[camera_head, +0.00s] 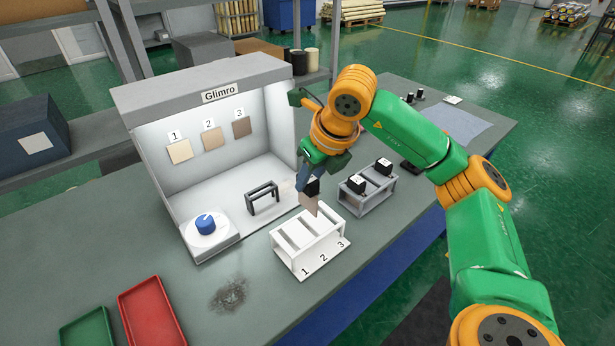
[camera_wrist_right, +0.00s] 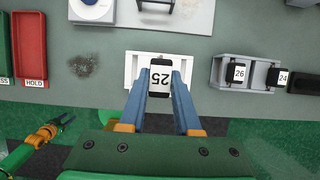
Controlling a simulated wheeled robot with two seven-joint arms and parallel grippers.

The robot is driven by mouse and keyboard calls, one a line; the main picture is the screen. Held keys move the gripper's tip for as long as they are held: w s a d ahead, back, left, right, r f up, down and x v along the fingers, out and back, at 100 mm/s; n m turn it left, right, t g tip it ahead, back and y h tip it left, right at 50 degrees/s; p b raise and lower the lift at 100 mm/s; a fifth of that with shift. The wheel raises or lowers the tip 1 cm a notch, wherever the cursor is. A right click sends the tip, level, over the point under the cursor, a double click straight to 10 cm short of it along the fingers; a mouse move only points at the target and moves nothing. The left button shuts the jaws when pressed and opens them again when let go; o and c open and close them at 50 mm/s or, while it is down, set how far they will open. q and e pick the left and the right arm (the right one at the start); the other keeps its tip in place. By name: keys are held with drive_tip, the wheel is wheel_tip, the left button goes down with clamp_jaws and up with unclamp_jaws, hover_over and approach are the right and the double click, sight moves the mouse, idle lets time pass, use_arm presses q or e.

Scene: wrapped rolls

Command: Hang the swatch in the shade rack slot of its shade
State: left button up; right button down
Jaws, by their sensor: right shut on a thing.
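The swatch's pinkish-beige card (camera_head: 310,206) hangs below the clip. In the right wrist view, the clip (camera_wrist_right: 160,77) shows label 25, upside down, between the blue fingers. The rack front reads 1, 2, 3 from left to right, and its slots look empty. I cannot tell whether the card touches the rack. My left gripper (camera_wrist_right: 62,121) shows only at lower left in the wrist view, apparently open and empty.
The Glimro light booth (camera_head: 205,100) holds reference cards 1 (camera_head: 180,151), 2 (camera_head: 212,138) and 3 (camera_head: 242,127), darker toward 3. A grey rack (camera_head: 378,197) with clips 26 and 24 stands right of the white rack. A black stand (camera_head: 263,197), red tray (camera_head: 150,312) and green tray (camera_head: 88,330) are nearby.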

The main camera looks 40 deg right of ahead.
sight(313, 213)
drive_tip(key=shift+w+d+f, duration=0.2)
drive_tip(key=shift+d+f, duration=0.05)
drive_tip(key=shift+d, duration=0.15)
drive_tip(key=shift+s+a+f+b, duration=0.2)
drive_tip(key=shift+a+f+b, duration=0.1)
drive_tip(key=shift+f+b, duration=0.3)
wheel_tip(313, 213, down, 3)
drive_tip(key=b, duration=0.3)
drive_tip(key=shift+r, duration=0.1)
drive_tip(key=shift+d+f, duration=0.1)
drive_tip(key=shift+f, duration=0.3)
use_arm(q)
drive_tip(key=f, duration=0.4)
drive_tip(key=shift+d+f, duration=0.25)
use_arm(e)
drive_tip(key=shift+r, duration=0.1)
use_arm(q)
drive_tip(key=shift+a, duration=0.1)
use_arm(e)
drive_tip(key=shift+f+b, duration=3.05)
drive_tip(key=shift+f, duration=0.25)
use_arm(q)
wheel_tip(313, 213, down, 6)
drive_tip(key=shift+r, duration=0.1)
